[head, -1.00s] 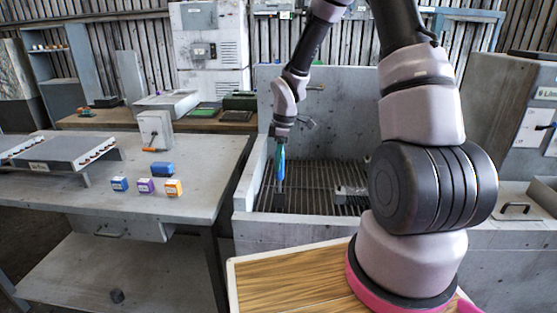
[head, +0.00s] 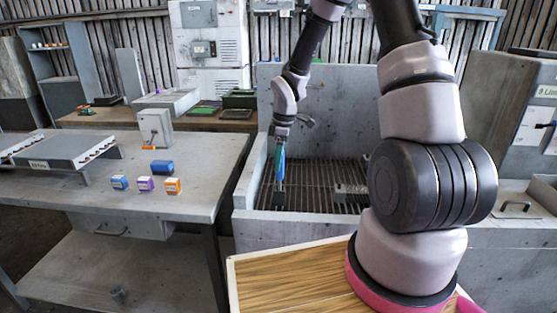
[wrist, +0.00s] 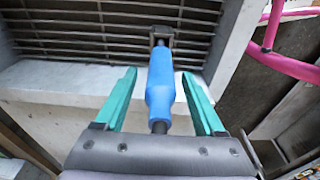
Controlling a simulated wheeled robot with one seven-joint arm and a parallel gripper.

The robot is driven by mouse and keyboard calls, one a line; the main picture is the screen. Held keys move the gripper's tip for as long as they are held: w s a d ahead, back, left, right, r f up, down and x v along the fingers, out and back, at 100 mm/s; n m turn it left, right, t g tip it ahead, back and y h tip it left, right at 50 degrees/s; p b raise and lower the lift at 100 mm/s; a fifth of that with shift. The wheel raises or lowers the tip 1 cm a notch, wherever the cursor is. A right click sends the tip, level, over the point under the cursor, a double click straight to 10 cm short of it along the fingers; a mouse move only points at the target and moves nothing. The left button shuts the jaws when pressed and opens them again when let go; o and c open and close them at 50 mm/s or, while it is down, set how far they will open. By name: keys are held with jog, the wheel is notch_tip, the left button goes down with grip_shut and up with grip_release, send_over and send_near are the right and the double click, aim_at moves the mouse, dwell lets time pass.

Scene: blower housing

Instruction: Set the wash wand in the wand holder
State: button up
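The blue wash wand (head: 280,168) stands roughly upright inside the grated basin, near its front left. Its lower end meets a small dark holder (head: 278,199), and in the wrist view the wand (wrist: 160,88) runs to the dark square holder (wrist: 161,33). My gripper (head: 281,148) is over the wand's top. In the wrist view the teal fingers of my gripper (wrist: 159,73) are open on either side of the wand, with a gap on each side. How deep the wand sits in the holder cannot be told.
The basin's pale rim (wrist: 70,85) runs close below the fingers. A dark fitting (head: 350,194) lies on the grate to the right. A bench (head: 190,190) with several small coloured boxes stands left. A pink tube (wrist: 280,58) shows beyond the rim.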

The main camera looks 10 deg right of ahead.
jog(key=r, duration=0.3)
jog(key=d+r, duration=0.1)
jog(key=r, duration=0.6)
jog(key=shift+s+d+r, duration=0.15)
jog(key=shift+s+r, duration=0.05)
jog(key=shift+r, duration=0.15)
jog(key=shift+s+d+r, duration=0.1)
jog(key=shift+r, duration=0.3)
jog(key=s+d+r+m+t, duration=0.2)
jog(key=s+r+m+t, duration=0.1)
jog(key=s+r+m, duration=0.6)
jog(key=s+d+r+m+t, duration=0.2)
jog(key=s+r+m+t, duration=0.1)
jog(key=s+r+m, duration=0.6)
jog(key=s+r, duration=0.3)
jog(key=s, duration=0.1)
jog(key=shift+d+r+m+t+y, duration=0.3)
jog(key=shift+d+r+t, duration=0.05)
jog(key=shift+t, duration=0.05)
